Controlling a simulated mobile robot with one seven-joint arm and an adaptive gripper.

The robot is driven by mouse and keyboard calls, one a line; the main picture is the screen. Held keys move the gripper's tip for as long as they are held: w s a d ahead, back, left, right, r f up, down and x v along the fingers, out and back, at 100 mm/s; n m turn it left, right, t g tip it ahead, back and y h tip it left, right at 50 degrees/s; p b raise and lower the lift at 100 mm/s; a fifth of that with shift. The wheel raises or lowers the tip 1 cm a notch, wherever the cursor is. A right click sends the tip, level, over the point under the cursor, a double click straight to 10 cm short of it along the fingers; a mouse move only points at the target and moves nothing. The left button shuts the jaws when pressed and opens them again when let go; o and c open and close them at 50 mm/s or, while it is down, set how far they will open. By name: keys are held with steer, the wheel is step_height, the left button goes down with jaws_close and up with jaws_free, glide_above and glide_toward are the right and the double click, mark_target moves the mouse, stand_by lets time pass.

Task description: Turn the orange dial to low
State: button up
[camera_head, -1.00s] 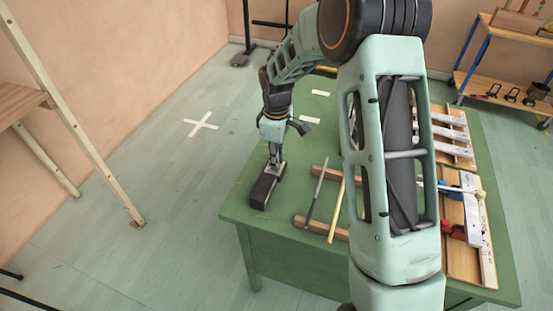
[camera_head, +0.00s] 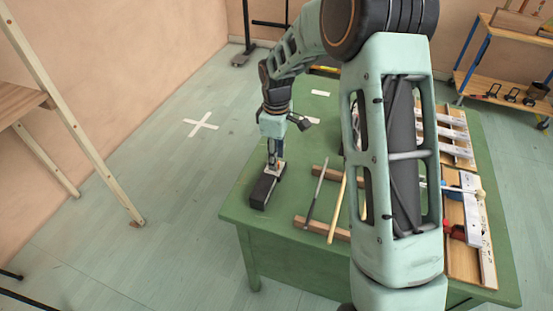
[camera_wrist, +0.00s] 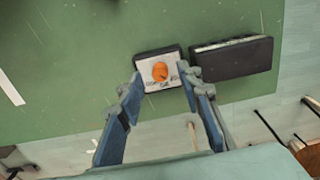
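The orange dial (camera_wrist: 160,71) sits on a pale plate on a small black box (camera_wrist: 147,56) on the green table. Its pointer direction and the plate's markings are too small to read. In the wrist view my gripper (camera_wrist: 161,77) is open, with its blue fingers on the left and right of the dial and nothing held. I cannot tell whether the fingers touch it. In the head view my gripper (camera_head: 275,158) is over the dial box, behind a longer black block (camera_head: 263,191) at the table's left edge.
The black block (camera_wrist: 232,57) lies just right of the dial box in the wrist view. Two sticks (camera_head: 315,196) rest across wooden bars (camera_head: 320,228). Pale bars on wooden frames (camera_head: 466,215) line the table's right side. Bare green table (camera_wrist: 70,60) lies left of the dial box.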

step_height(320, 180, up, 11)
steer(key=shift+f, duration=0.2)
stand_by(0.5)
